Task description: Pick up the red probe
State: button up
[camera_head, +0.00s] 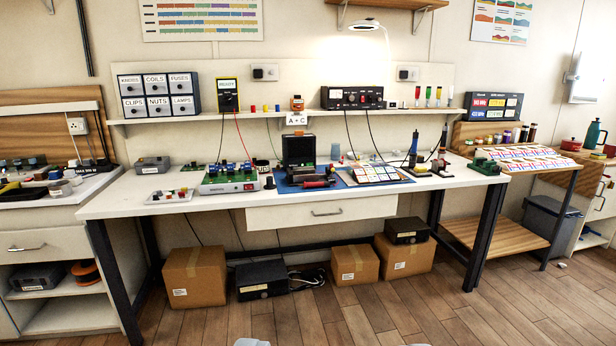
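A yellow multimeter (228,95) stands on the shelf above the workbench. A thin red lead (240,138) and a black lead hang from it toward the bench top. The red probe itself is too small to make out for sure at the lead's lower end, among the circuit boards. A red-handled tool (318,183) lies on the blue mat; I cannot tell if it is a probe. Two pale shapes, one at the lower left (252,342), cut the bottom edge; they may be my fingertips, far from the bench. Nothing is seen held.
The white workbench (125,205) carries a green circuit board unit (230,180), a blue mat (285,188) and several tools. Cardboard boxes (195,275) and dark cases sit beneath it. A wooden side table (505,238) stands right. The wooden floor (400,315) in front is mostly clear.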

aim_at(306, 185)
jog(key=i+j, duration=0.2)
jog(key=i, duration=0.9)
jog(key=i+j+z, duration=0.1)
jog(key=i, duration=0.6)
jog(key=i+j, duration=0.15)
jog(key=i, duration=0.6)
